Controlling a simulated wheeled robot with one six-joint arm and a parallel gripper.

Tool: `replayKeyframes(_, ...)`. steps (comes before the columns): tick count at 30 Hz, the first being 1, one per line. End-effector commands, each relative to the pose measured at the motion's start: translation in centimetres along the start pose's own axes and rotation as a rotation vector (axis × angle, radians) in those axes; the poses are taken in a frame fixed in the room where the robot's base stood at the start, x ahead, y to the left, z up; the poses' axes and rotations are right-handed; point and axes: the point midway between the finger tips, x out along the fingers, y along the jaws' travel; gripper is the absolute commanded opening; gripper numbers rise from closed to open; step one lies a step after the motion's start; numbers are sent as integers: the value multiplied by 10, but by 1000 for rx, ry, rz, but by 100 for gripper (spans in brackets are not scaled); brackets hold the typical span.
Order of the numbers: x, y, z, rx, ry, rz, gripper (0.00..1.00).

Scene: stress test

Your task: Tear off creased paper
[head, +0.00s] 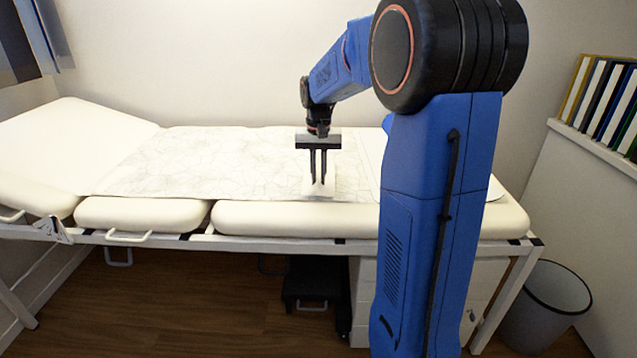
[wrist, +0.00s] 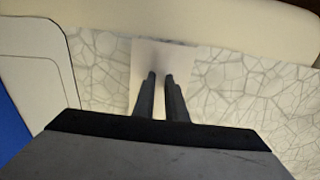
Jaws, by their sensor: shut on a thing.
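The creased paper (head: 210,165) is a white sheet with a web of grey crease lines, spread over the middle of the cream couch (head: 370,218). It also shows in the wrist view (wrist: 245,85), on both sides of the fingers. A plain pale flap of paper (head: 328,186) stands out at its right part, near the front edge; it shows in the wrist view (wrist: 175,55) too. My gripper (head: 318,183) points down with its two fingers close together, shut on this flap. The fingertips (wrist: 160,76) hide the exact pinch.
A grey waste bin (head: 545,305) stands on the floor at the right, beyond the couch's end. A low wall with books (head: 605,100) is at the right. White drawers (head: 365,275) and a black step (head: 312,283) are under the couch. The raised backrest (head: 75,140) is at left.

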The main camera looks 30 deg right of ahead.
Motion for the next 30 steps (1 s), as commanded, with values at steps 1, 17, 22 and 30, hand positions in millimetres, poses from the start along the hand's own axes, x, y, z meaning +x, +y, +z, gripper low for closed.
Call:
replayKeyframes(1, -10, 0, -1, 0, 5, -2, 0)
replayKeyframes(17, -86, 0, -1, 0, 3, -1, 0)
replayKeyframes(22, -98, 0, -1, 0, 3, -1, 0)
replayKeyframes(30, -116, 0, 0, 0, 3, -1, 0)
